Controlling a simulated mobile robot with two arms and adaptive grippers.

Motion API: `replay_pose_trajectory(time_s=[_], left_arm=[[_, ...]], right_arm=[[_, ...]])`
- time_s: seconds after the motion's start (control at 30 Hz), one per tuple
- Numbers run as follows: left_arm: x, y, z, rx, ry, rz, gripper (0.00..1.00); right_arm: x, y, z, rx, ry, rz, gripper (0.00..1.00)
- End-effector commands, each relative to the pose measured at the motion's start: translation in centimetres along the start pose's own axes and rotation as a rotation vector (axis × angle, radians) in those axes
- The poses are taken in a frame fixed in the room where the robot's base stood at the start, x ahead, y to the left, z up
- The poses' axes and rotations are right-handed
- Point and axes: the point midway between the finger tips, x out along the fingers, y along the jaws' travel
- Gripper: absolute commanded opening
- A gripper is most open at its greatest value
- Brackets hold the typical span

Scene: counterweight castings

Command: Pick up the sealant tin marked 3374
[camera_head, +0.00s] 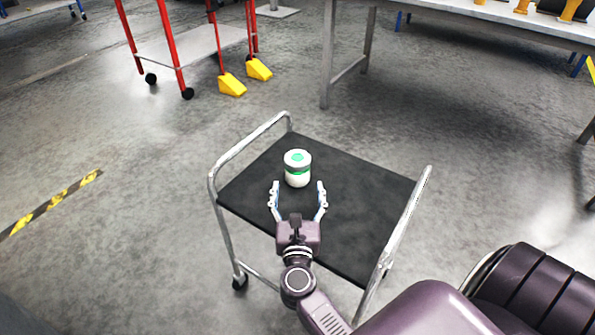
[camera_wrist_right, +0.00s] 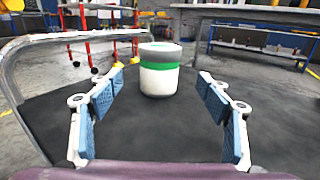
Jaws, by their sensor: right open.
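A white tin with a green band and a green mark on its lid (camera_head: 297,168) stands upright on the black top of a metal cart (camera_head: 355,190). It also shows in the right wrist view as the white tin (camera_wrist_right: 159,80), straight ahead between the fingers. No number can be read on it. My right gripper (camera_head: 298,187) is open, with its two fingers spread on the near side of the tin. The fingertips point at the tin, and nothing is between the pads. My left gripper is not in view.
The cart has raised metal rails at its left (camera_head: 240,147) and right (camera_head: 407,220). The cart top around the tin is bare. Behind stand a red-framed trolley (camera_head: 190,50), yellow wedges (camera_head: 232,85) and a workbench (camera_head: 490,14).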

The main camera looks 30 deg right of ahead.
Motion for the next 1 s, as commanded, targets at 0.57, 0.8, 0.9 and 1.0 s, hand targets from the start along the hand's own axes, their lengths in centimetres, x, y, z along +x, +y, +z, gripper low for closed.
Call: replay_pose_trajectory(time_s=[0.57, 0.8, 0.9, 1.0], left_arm=[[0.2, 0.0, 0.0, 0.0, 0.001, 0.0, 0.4], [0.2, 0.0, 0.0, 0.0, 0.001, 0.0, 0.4], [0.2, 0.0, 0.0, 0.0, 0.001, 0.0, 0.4], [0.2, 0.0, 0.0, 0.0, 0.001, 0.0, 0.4]], right_arm=[[7.2, 0.1, 0.0, -0.006, -0.003, 0.003, 0.71], [8.7, 0.1, -0.1, -0.006, 0.0, 0.003, 0.71], [8.7, 0.1, -0.1, -0.006, 0.0, 0.003, 0.71], [8.7, 0.1, -0.1, -0.006, 0.0, 0.003, 0.65]])
